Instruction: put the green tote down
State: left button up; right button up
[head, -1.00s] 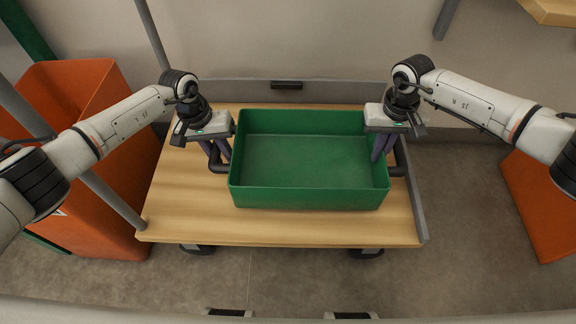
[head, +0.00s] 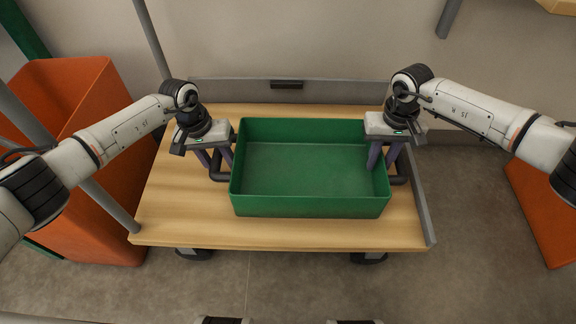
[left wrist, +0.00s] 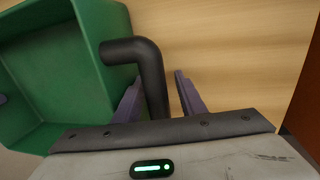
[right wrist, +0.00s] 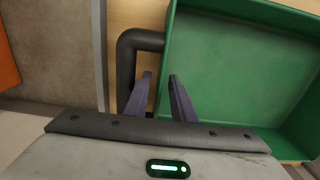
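The green tote (head: 310,207) is empty and upright, and appears to rest on the wooden cart top (head: 185,225). Black bent handles stick out from its two short sides. My left gripper (head: 215,162) is open at the tote's left side; in the left wrist view the left handle (left wrist: 151,72) passes between its spread fingers, with a gap to one finger. My right gripper (head: 383,162) is open at the right side, its fingers apart beside the right handle (right wrist: 127,62). One right finger overlaps the tote wall in view; its exact contact is hidden.
A large orange bin (head: 110,190) stands left of the cart, and another orange object (head: 545,205) lies at the right. Grey posts (head: 150,40) rise at the cart's left. A grey rail (head: 420,205) runs along its right edge. The cart top is bare around the tote.

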pick_arm(q)
jog(key=shift+d+r, duration=0.1)
jog(key=shift+d, duration=0.05)
